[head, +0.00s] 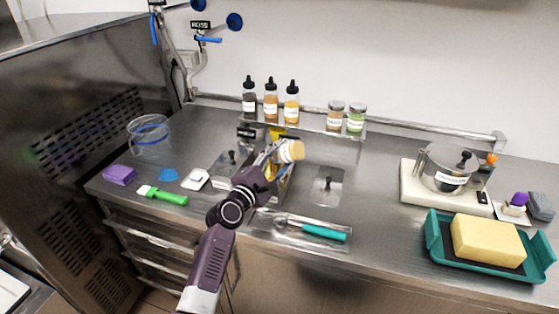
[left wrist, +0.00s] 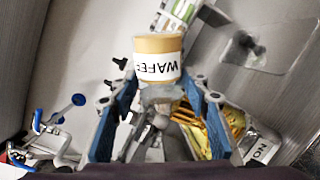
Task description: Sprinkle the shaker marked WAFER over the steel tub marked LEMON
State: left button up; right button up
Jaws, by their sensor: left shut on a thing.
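The WAFER shaker (head: 291,151), a small jar with tan ends and a white label, is held tilted in my left gripper (head: 272,158). In the left wrist view the WAFER label (left wrist: 157,66) reads upside down between the blue fingers (left wrist: 160,95). Below it, an open steel tub (head: 286,192) with yellow contents is set in the counter. In the left wrist view the tub's label (left wrist: 262,148) shows only "ON"; the rest is hidden. My gripper and forearm cover part of the tub. My right gripper is not in view.
Lidded wells (head: 327,186) flank the tub. A rear shelf (head: 318,126) holds bottles and two jars. A teal-handled scoop (head: 323,232) lies in front. A pot (head: 449,168) and a teal tray (head: 435,247) with a yellow block stand right. A green-handled tool (head: 163,195) lies left.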

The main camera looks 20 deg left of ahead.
pick_arm(q)
jog(key=shift+r+p, duration=0.55)
jog(key=shift+r, duration=0.25)
jog(key=shift+f+b, duration=0.85)
jog(key=shift+f, duration=0.1)
jog(key=shift+r+p, duration=0.9)
jog(key=shift+p, duration=0.05)
jog(key=shift+f+b, duration=0.8)
jog(key=shift+f, duration=0.1)
jog(key=shift+w, duration=0.2)
